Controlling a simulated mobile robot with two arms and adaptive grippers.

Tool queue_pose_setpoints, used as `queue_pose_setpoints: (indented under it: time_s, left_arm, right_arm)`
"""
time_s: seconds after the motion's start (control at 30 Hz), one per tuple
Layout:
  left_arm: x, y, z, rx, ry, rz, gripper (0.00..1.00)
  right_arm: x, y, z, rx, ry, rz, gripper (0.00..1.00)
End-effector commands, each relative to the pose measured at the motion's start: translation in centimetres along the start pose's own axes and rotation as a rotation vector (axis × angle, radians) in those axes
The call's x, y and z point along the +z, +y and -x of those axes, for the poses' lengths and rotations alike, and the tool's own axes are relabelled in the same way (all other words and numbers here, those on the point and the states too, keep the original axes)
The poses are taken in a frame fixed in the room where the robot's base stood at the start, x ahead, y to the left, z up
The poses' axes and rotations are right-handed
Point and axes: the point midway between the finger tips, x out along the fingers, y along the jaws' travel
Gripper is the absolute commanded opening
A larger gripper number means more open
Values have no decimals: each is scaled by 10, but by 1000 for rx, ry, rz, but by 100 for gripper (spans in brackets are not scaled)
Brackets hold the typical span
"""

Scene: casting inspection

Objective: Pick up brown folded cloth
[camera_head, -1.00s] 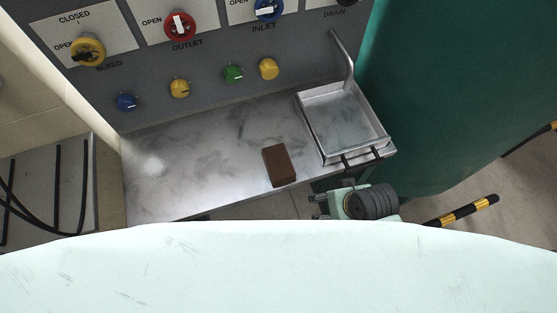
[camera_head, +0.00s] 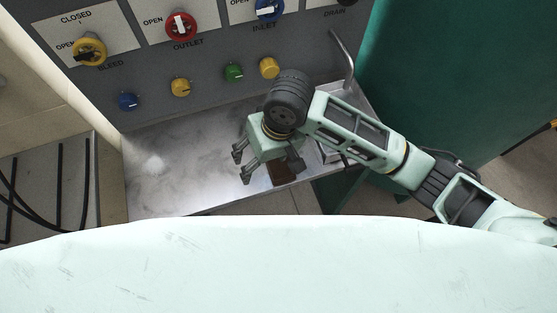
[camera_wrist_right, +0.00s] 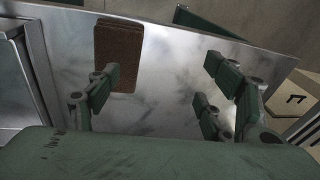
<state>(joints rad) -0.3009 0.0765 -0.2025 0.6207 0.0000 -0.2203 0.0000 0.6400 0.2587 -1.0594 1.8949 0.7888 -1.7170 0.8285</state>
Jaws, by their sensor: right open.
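The brown folded cloth (camera_head: 286,173) lies flat on the metal worktop near its front edge, partly hidden by my right gripper (camera_head: 268,163) in the head view. In the right wrist view the cloth (camera_wrist_right: 117,48) is at the upper left, beyond the open fingers of the right gripper (camera_wrist_right: 158,88). The left finger overlaps the cloth's near edge in that view; I cannot tell whether they touch. Nothing is between the fingers. My left gripper is not in view.
A metal sink (camera_head: 330,150) is at the worktop's right, mostly behind my right arm. A grey panel (camera_head: 205,72) with knobs and valve handles rises behind. The worktop's left part (camera_head: 165,170) is clear. Black cables (camera_head: 57,180) hang at far left.

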Motion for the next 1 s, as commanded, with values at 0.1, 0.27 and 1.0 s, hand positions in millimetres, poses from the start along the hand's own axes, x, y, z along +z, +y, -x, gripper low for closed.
queue_pose_setpoints:
  time_s: [0.1,0.27,1.0]
  left_arm:
    - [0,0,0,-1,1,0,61]
    - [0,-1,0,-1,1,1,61]
    - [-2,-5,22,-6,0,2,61]
  right_arm:
    - [-9,24,7,107,-50,-38,73]
    - [-13,44,13,188,-86,-88,73]
    - [-10,60,-61,205,-93,-100,73]
